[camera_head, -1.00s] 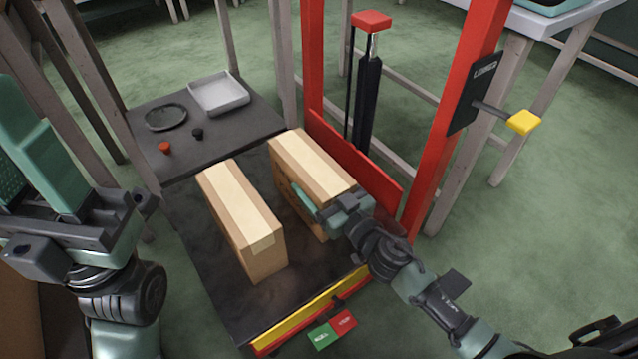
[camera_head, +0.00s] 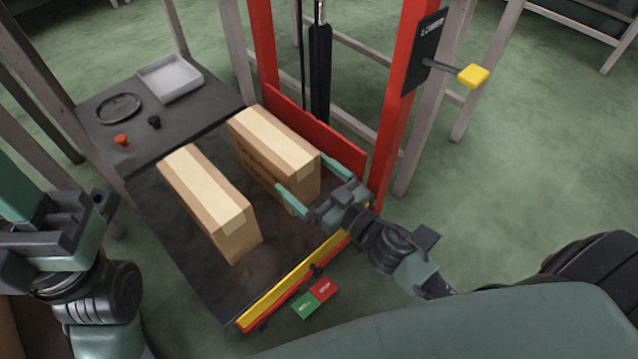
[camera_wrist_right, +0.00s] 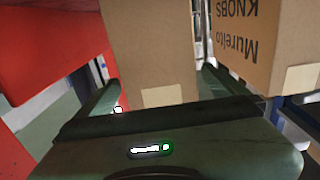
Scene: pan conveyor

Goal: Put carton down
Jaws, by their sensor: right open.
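Two brown cartons stand side by side on a dark platform (camera_head: 190,258). The right carton (camera_head: 275,145) is near the red back plate, and the left carton (camera_head: 208,200) stands apart from it. My right gripper (camera_head: 312,178) is open at the near end of the right carton, its green fingers apart on either side. In the right wrist view, the right carton (camera_wrist_right: 150,50) is between the fingers, with the left carton (camera_wrist_right: 265,50) beside it, showing printed text. My left gripper (camera_head: 95,205) is at the left edge of the head view; its fingertips are unclear.
A red frame (camera_head: 400,110) with a yellow-knobbed lever (camera_head: 472,75) rises behind the platform. Green and red pedals (camera_head: 315,297) are at the platform's front edge.

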